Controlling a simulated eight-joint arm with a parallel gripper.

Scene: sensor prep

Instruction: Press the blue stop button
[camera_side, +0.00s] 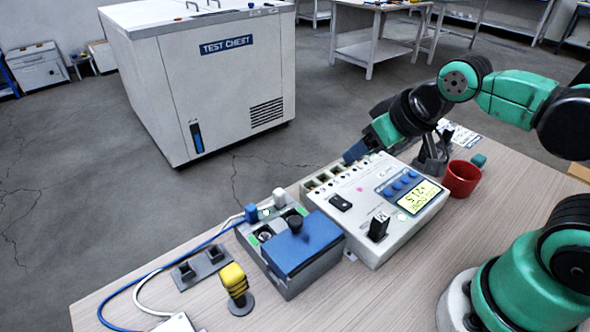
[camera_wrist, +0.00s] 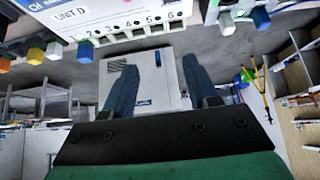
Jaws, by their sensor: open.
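A white instrument (camera_side: 370,215) with a lit display stands on the bench, with a row of blue round buttons (camera_side: 400,182) on a blue panel beside the display. I cannot tell which of these, if any, is the stop button. My gripper (camera_side: 356,151) is beside the instrument's far socket edge in the side view, apart from the blue buttons. In the wrist view my gripper (camera_wrist: 160,78) is open, with two bare blue-grey fingers and nothing between them. The instrument's numbered socket edge (camera_wrist: 125,35) shows at the top there; the blue buttons are not visible.
Left of the instrument is a grey box with a blue lid (camera_side: 303,243) and a black knob. A yellow-topped control (camera_side: 235,281), blue and white cables and a red cup (camera_side: 461,178) are on the bench. The test chest (camera_side: 220,75) stands beyond on the floor.

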